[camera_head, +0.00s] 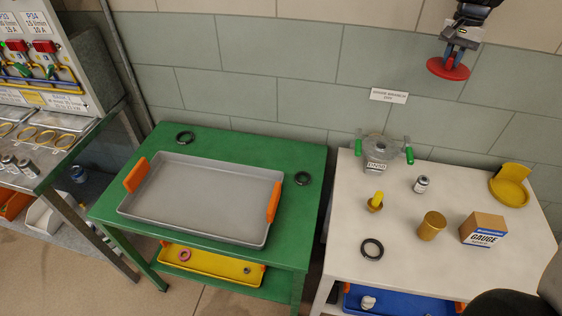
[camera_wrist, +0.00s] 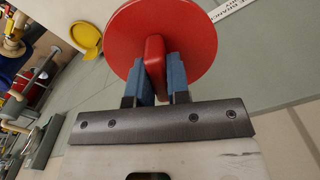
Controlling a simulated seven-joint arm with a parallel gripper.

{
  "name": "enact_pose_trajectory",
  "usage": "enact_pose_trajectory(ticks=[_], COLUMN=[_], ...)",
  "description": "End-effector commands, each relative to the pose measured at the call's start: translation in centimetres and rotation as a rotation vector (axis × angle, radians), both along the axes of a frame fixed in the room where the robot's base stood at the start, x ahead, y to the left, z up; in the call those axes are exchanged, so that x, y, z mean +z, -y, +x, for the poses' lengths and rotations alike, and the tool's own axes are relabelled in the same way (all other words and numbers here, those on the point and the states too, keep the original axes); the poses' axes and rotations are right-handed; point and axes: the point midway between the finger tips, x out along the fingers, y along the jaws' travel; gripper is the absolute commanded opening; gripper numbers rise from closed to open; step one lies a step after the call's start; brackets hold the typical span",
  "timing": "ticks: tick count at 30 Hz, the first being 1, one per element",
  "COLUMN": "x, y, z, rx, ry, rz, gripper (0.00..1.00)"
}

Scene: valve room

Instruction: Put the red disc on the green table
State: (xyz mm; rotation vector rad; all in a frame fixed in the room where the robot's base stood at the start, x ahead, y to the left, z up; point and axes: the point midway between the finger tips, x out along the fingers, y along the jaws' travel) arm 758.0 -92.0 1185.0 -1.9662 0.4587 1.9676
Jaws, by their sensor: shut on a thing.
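The red disc (camera_head: 448,69) is in my gripper (camera_head: 455,55), held high in front of the tiled wall above the white table. In the wrist view the blue finger pads of my gripper (camera_wrist: 163,80) are shut on the raised bar of the red disc (camera_wrist: 190,38). The disc's flat face spreads out beyond the fingertips. The green table (camera_head: 225,137) stands left of the white table. On it lie a grey tray (camera_head: 190,232) with orange handles and two dark rings (camera_head: 185,137), (camera_head: 302,178).
The white table (camera_head: 410,275) bears a glass-and-metal valve (camera_head: 378,155), a gauge box (camera_head: 484,230), a brass cylinder (camera_head: 432,226), a yellow dish (camera_head: 509,190) and a black ring (camera_head: 372,249). A yellow tray (camera_head: 215,266) sits under the green table. Bare green strips surround the grey tray.

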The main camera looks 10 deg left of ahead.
Motion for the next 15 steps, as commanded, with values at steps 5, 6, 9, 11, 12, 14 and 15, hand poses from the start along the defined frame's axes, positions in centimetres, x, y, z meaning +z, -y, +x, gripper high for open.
enact_pose_trajectory(ticks=[5,6,9,11,12,14,15], x=[-0.2,-0.4,-0.8,-1.0,-1.3,-1.6,-1.8], y=[-4.6,-5.6,-8.1,-9.5,-10.6,-12.0,-13.1], z=[0.3,0.4,0.7,0.8,1.0,1.1,1.2], rx=[0.019,0.022,0.028,0.032,0.034,0.037,0.039], ry=[0.001,0.001,0.001,0.001,0.001,0.001,0.001], rz=[0.0,0.0,0.0,0.0,0.0,0.0,0.0], gripper=[0.0,0.0,0.0,0.0,0.0,0.0,0.0])
